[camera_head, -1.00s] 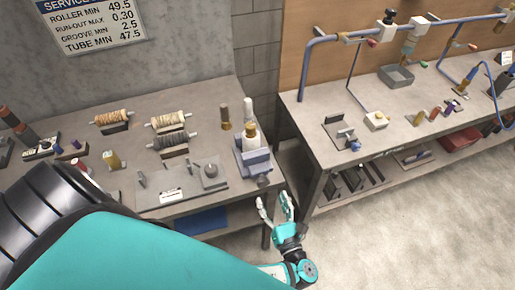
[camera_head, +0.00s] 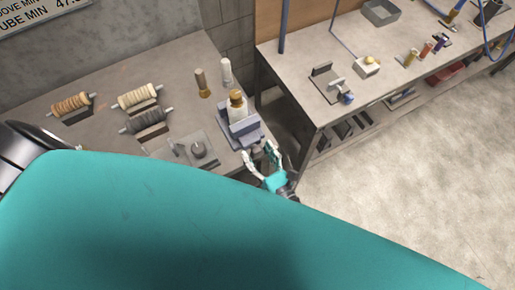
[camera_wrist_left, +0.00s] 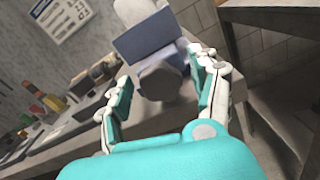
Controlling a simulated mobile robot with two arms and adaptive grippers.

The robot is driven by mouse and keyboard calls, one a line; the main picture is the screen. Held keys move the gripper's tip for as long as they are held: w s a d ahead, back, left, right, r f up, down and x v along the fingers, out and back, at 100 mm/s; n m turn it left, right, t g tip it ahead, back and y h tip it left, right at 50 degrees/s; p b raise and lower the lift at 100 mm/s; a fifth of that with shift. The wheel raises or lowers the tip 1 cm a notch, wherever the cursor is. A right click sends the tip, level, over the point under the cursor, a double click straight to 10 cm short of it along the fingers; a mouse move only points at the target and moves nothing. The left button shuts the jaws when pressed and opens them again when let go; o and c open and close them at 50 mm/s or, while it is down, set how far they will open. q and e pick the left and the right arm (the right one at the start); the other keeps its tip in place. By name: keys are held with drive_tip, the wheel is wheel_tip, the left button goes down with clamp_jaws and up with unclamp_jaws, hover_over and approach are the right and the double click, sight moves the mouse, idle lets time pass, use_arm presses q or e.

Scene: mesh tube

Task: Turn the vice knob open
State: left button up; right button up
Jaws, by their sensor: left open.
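The blue-grey vice (camera_head: 247,135) stands at the right front corner of the left bench and holds a pale piece with a brown top (camera_head: 237,103). In the left wrist view, the vice (camera_wrist_left: 147,40) is straight ahead with its dark grey round knob (camera_wrist_left: 160,80) towards me. My left gripper (camera_head: 260,154) is just in front of the vice at the bench edge. In the left wrist view, the open fingers of my left gripper (camera_wrist_left: 161,74) appear on either side of the knob. I cannot tell whether they touch it. My right gripper is out of view.
Several wound rollers (camera_head: 138,96) and a grey plate with a fixture (camera_head: 198,148) lie left of the vice. Two upright cylinders (camera_head: 203,84) stand behind it. A second bench (camera_head: 325,110) stands to the right, across a narrow gap. My arm covers the lower foreground.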

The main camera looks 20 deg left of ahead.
use_arm(q)
drive_tip(key=shift+c, duration=0.6)
drive_tip(key=c, duration=1)
drive_tip(key=shift+c, duration=0.2)
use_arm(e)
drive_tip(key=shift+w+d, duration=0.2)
use_arm(q)
drive_tip(key=shift+n, duration=0.3)
drive_tip(key=n+b, duration=0.1)
drive_tip(key=n, duration=0.2)
drive_tip(key=shift+a+n, duration=0.1)
drive_tip(key=shift+n, duration=0.3)
drive_tip(key=shift+n+b, duration=0.4)
drive_tip(key=shift+n, duration=0.8)
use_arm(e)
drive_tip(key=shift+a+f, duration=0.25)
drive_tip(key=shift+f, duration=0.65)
use_arm(q)
drive_tip(key=shift+r, duration=0.1)
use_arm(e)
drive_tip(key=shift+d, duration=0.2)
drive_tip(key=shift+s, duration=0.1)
